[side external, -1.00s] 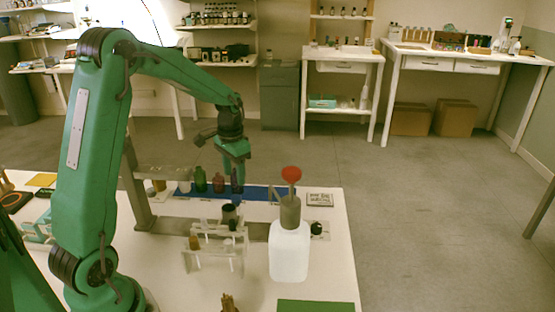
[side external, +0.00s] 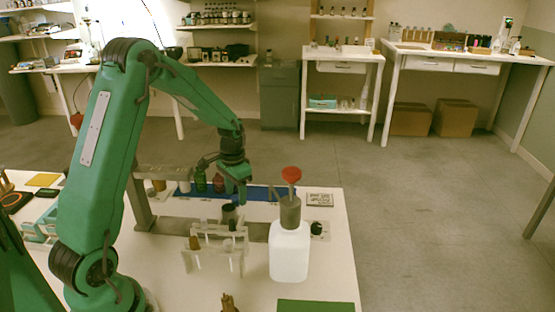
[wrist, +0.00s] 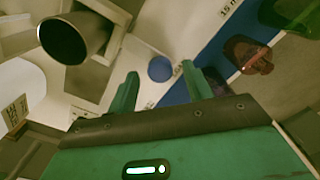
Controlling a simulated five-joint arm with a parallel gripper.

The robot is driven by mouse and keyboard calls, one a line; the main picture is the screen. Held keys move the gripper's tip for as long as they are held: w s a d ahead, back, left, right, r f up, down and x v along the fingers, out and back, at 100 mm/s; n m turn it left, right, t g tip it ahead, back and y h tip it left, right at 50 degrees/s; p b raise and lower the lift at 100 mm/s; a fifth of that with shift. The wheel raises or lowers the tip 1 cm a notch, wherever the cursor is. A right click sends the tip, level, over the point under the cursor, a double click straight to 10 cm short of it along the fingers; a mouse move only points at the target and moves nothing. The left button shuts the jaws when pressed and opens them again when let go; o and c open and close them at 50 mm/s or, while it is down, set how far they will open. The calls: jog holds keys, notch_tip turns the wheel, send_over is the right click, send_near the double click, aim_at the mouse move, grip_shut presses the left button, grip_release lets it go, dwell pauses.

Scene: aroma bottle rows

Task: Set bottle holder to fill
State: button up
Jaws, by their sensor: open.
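My gripper (side external: 240,190) is open and empty, low over the front edge of the blue strip (side external: 262,193). In the wrist view its two green fingers (wrist: 160,88) are apart, with a round blue cap or bottle top (wrist: 160,68) beyond and between their tips. A dark open cup (side external: 229,213), which may be the bottle holder, stands behind a clear rack (side external: 213,252). In the wrist view the cup (wrist: 66,40) sits in a pale block. A green bottle (side external: 200,180) and a red bottle (side external: 218,183) stand on the strip, left of my gripper.
A white bottle (side external: 289,252) with a grey neck and red top stands tall at the right. A grey metal post (side external: 138,190) rises at the left.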

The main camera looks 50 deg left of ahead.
jog(key=shift+f, duration=0.45)
grip_shut()
jog(key=w+d, duration=0.8)
jog(key=shift+w+d, duration=0.15)
grip_release()
jog(key=shift+r, duration=0.15)
